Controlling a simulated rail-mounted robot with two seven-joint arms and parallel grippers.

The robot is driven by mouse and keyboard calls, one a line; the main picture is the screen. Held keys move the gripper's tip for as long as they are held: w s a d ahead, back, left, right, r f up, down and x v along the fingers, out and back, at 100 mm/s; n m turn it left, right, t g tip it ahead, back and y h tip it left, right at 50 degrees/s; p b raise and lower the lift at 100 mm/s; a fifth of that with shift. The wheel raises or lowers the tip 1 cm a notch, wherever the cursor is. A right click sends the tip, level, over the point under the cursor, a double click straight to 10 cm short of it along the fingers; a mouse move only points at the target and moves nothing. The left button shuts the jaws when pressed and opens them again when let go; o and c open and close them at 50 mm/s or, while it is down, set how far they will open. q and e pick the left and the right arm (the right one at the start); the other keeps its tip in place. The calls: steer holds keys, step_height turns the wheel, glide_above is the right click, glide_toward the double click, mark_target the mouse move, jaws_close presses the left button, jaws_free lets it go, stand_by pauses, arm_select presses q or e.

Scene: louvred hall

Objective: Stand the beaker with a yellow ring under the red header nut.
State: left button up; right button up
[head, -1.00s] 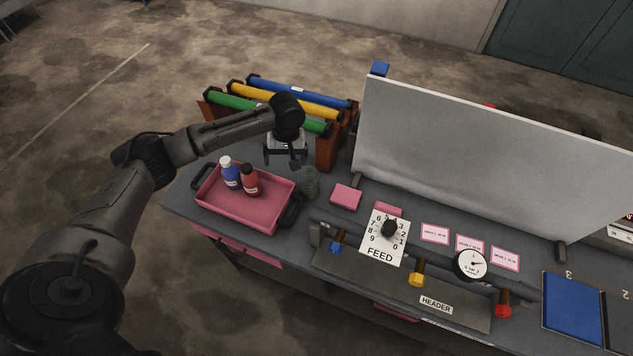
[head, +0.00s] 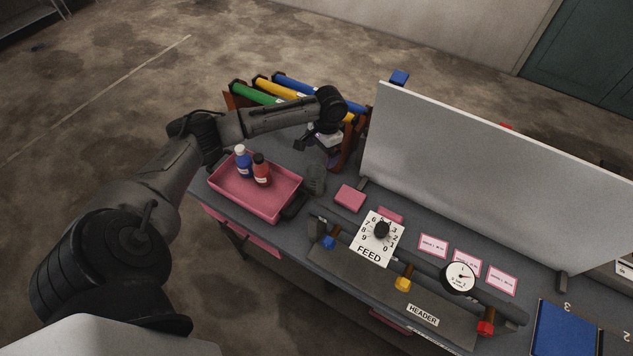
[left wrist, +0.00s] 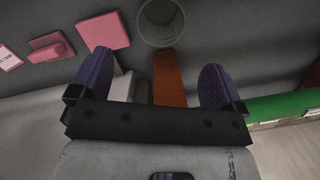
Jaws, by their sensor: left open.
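The red header nut (head: 486,328) sits at the right end of the dark header pipe (head: 420,277) on the bench. A blue nut (head: 329,242) and a yellow nut (head: 403,284) sit further left along it. I cannot make out a beaker with a yellow ring in either view. My left gripper (head: 319,141) is above the bench by the right end of the coloured-tube rack, open and empty. In the left wrist view its fingers (left wrist: 155,75) are spread, with a grey round cup (left wrist: 160,22) beyond them. My right gripper is in neither view.
A pink tray (head: 225,190) holds a blue and a red bottle. The grey cup (head: 315,178) stands right of it. A tall white panel (head: 480,170) runs along the bench and hides what is behind. A FEED dial (head: 377,238), a gauge (head: 460,277) and a blue mat (head: 565,330) lie rightward.

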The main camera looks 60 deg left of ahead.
arm_select(q)
glide_above(316, 174)
steer(key=d, duration=0.2)
step_height(316, 174, down, 4)
steer(key=f, duration=0.1)
steer(key=s+f, duration=0.1)
steer(key=f, duration=0.3)
steer(key=shift+s+d, duration=0.15)
steer(key=shift+d, duration=0.1)
steer(key=shift+f, duration=0.7)
steer(key=c, duration=1.1)
steer(key=shift+o, duration=0.2)
